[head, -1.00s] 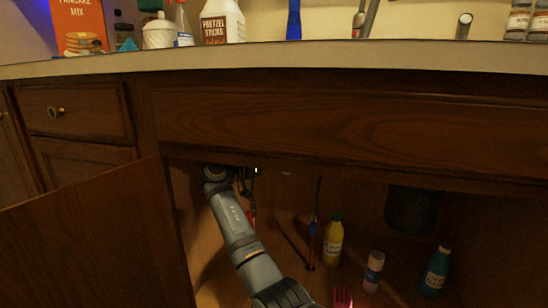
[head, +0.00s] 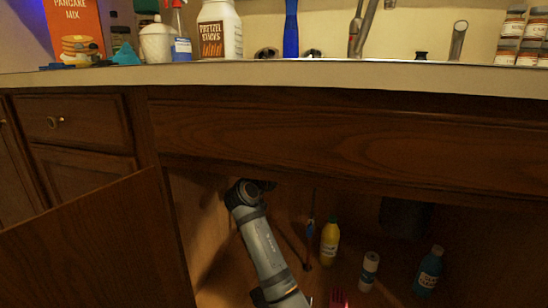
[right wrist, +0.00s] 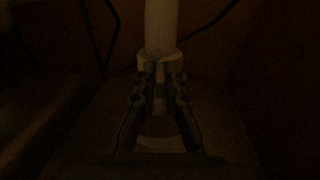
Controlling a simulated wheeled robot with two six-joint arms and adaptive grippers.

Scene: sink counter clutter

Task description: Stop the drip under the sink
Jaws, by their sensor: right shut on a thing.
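In the right wrist view a white upright pipe (right wrist: 161,25) runs down to a wider pale collar (right wrist: 144,60). My right gripper (right wrist: 161,76) is shut on this collar, one finger on each side. A pale rounded shape (right wrist: 158,128) shows below, between the fingers; it is too dark to tell what it is. In the head view an arm of mine reaches up into the open sink cabinet, and its gripper is hidden behind the cabinet front. No drip can be made out. My left gripper is not in view.
On the cabinet floor stand a yellow bottle (head: 329,243), a white canister (head: 369,271) and a blue bottle (head: 429,271). A thin cord (head: 310,228) hangs nearby. A dark cylinder (head: 404,217) hangs at the right. The open door (head: 100,245) blocks the left.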

